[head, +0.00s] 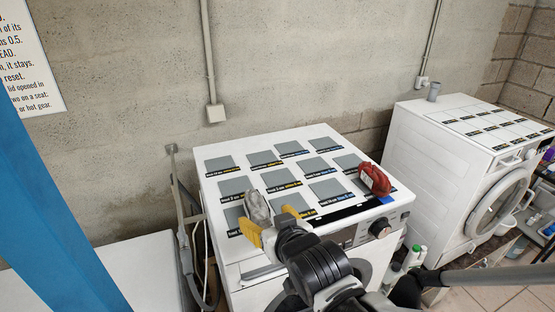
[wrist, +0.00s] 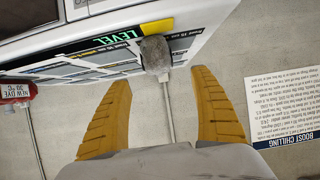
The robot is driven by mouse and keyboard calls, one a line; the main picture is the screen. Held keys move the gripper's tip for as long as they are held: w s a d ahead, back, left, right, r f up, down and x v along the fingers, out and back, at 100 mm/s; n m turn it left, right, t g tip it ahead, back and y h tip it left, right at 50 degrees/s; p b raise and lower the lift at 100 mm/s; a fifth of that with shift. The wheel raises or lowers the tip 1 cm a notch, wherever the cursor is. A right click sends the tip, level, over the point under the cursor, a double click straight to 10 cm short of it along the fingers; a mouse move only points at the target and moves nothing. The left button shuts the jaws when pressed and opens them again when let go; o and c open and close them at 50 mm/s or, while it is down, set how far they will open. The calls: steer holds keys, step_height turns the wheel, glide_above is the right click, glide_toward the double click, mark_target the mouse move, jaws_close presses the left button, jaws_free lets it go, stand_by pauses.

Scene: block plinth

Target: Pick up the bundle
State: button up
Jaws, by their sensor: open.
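A grey bundle (head: 256,205) sits at the front left of the white washing machine's top (head: 225,150). A red bundle (head: 374,179) with a pale tag sits at its front right. In the wrist view the grey bundle (wrist: 155,53) lies just beyond my fingertips, roughly centred between them. The red bundle (wrist: 15,93) is at the left edge, its tag reading "NEW DYE 30°C". My gripper (head: 267,222) has yellow fingers and is open and empty at the machine's front left edge. In the wrist view its fingers (wrist: 160,78) are spread wide, apart from the grey bundle.
Grey labelled squares (head: 281,180) cover the machine's top. A control panel with a dark knob (head: 380,228) is on its front. A second white machine (head: 440,150) stands at right. A blue post (head: 55,200) is at left. Bottles (head: 412,257) stand low between the machines.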

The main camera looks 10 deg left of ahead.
mark_target(262, 215)
steer(key=x, duration=0.3)
steer(key=shift+w+f, duration=0.2)
steer(key=shift+f, duration=0.15)
steer(key=x, duration=0.6)
steer(key=shift+w+r, duration=0.2)
steer(key=shift+w, duration=0.05)
steer(key=shift+s+r, duration=0.1)
steer(key=c, duration=1.3)
